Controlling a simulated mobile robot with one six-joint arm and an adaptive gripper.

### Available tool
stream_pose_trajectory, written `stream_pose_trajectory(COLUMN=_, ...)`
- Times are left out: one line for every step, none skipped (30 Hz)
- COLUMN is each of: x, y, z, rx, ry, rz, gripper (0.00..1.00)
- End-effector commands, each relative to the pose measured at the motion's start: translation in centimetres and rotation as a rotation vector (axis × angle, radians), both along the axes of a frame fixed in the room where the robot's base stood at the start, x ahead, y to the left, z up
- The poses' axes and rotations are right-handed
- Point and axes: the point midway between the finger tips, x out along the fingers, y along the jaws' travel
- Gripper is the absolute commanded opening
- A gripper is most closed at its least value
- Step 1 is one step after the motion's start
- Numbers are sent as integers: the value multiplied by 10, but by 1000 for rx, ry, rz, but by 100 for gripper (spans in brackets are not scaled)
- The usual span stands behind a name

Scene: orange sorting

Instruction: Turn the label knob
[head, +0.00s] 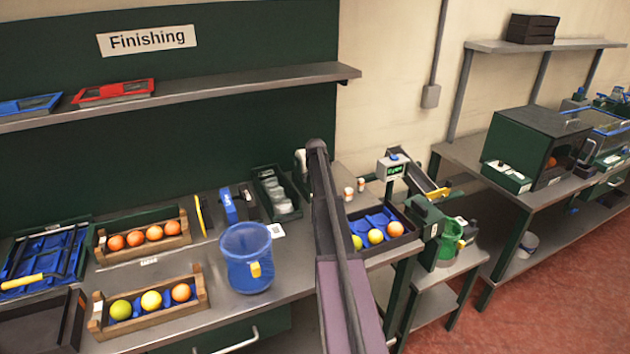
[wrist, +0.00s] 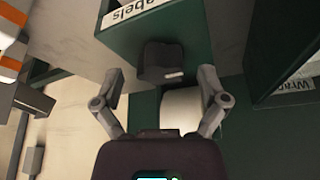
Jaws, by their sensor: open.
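In the wrist view, a dark knob (wrist: 160,60) sticks out from a green box (wrist: 120,45) whose white sign reads "abels", cut off at the frame's edge. A white roll (wrist: 182,103) shows just past the knob. My gripper (wrist: 160,74) is open, with one finger on each side of the knob. A gap shows between each finger and the knob, and nothing is held. In the head view my arm stands in the middle and my gripper cannot be made out. The knob is not visible there either.
In the wrist view, another green box (wrist: 262,50) with a partly cut-off sign stands at right, and orange-and-white items (wrist: 10,58) at left. In the head view, the bench holds a blue bucket (head: 247,272), a crate of oranges (head: 140,250) and a fruit crate (head: 100,322).

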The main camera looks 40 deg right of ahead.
Motion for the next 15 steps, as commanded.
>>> stream_pose_trajectory(x=0, y=0, z=0, rx=0, ry=0, rz=0, gripper=93)
stream_pose_trajectory(x=0, y=0, z=0, rx=0, ry=0, rz=0, gripper=93)
stream_pose_trajectory(x=0, y=0, z=0, rx=0, ry=0, rz=0, gripper=93)
stream_pose_trajectory(x=0, y=0, z=0, rx=0, ry=0, rz=1, gripper=93)
stream_pose_trajectory(x=0, y=0, z=0, rx=0, ry=0, rz=1, gripper=93)
stream_pose_trajectory(x=0, y=0, z=0, rx=0, ry=0, rz=3, gripper=93)
stream_pose_trajectory(x=0, y=-1, z=0, rx=0, ry=0, rz=5, gripper=93)
stream_pose_trajectory(x=0, y=-1, z=0, rx=0, ry=0, rz=9, gripper=93)
stream_pose_trajectory(x=0, y=-1, z=0, rx=-1, ry=1, rz=14, gripper=93)
stream_pose_trajectory(x=0, y=-1, z=0, rx=-1, ry=1, rz=18, gripper=93)
stream_pose_trajectory(x=0, y=-1, z=0, rx=-1, ry=1, rz=23, gripper=93)
stream_pose_trajectory(x=0, y=-1, z=0, rx=-1, ry=-1, rz=32, gripper=93)
stream_pose_trajectory(x=0, y=-1, z=0, rx=-1, ry=0, rz=41, gripper=93)
stream_pose_trajectory(x=0, y=-1, z=0, rx=-1, ry=1, rz=49, gripper=93)
stream_pose_trajectory(x=0, y=-1, z=0, rx=-1, ry=-1, rz=63, gripper=93)
